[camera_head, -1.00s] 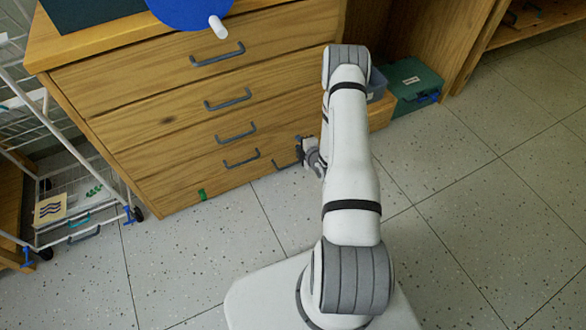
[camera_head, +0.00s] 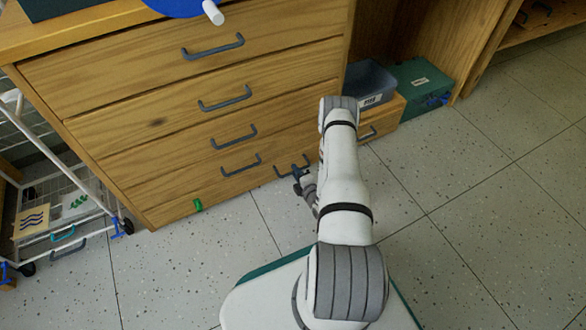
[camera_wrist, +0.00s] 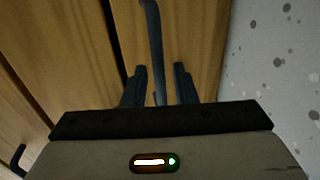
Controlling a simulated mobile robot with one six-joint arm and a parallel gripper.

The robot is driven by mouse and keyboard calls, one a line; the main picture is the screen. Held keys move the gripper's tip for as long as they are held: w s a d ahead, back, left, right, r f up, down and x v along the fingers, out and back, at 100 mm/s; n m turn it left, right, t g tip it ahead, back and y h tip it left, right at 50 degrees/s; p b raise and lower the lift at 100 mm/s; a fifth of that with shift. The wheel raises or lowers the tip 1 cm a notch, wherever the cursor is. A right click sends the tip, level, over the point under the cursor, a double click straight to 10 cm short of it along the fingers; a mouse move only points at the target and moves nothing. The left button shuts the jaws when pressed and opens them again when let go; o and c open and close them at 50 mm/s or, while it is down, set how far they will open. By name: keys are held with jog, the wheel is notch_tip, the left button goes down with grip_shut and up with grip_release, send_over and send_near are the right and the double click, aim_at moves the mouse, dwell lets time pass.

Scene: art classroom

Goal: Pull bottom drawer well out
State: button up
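The wooden drawer cabinet (camera_head: 110,88) stands ahead with several grey bar handles; its drawers look shut. The bottom drawer front (camera_head: 168,212) is near the floor and has a small green tag (camera_head: 197,204) at its lower left. A low handle (camera_head: 292,166), set to the right of the others, appears to be the bottom drawer's. My gripper (camera_head: 298,184) is low in front of it. In the wrist view, the dark handle (camera_wrist: 153,45) runs down between the two separated fingertips (camera_wrist: 159,80). The gripper is open; I cannot tell whether a finger touches the handle.
A low wooden box with a handle (camera_head: 388,120) stands right of the cabinet, with a grey bin (camera_head: 370,82) on it. A green box (camera_head: 420,84) is beside it. A white wire cart (camera_head: 88,196) stands at left. The speckled floor (camera_head: 450,220) is clear at right.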

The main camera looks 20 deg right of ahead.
jog(key=shift+w+f, duration=0.15)
jog(key=shift+w, duration=0.4)
grip_shut()
